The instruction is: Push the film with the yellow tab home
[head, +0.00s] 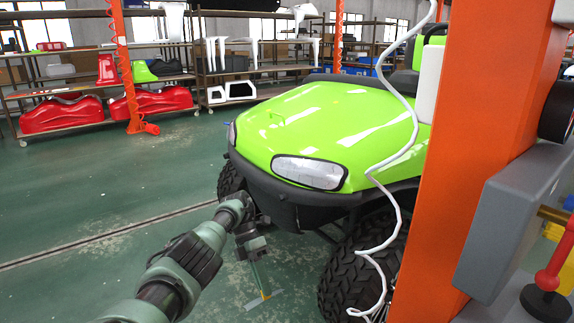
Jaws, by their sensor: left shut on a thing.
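My left arm reaches in from the lower left, and its gripper (254,256) points down in front of the green cart's (325,125) dark front bumper. The gripper is shut on a thin, pale strip that hangs below it, which looks like the film (259,279). A small yellow tab (265,296) shows at the strip's lower end, with a greyish flat piece beside it. I cannot tell whether the lower end touches the floor or hangs above it. The fingers are small and partly hidden. My right gripper is not in view.
A large orange post (480,150) stands close on the right, with a grey box (515,220) on it. A white cable (390,190) hangs before the cart's front wheel (350,270). Shelves with red body panels (60,113) stand behind. The green floor (100,200) at left is clear.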

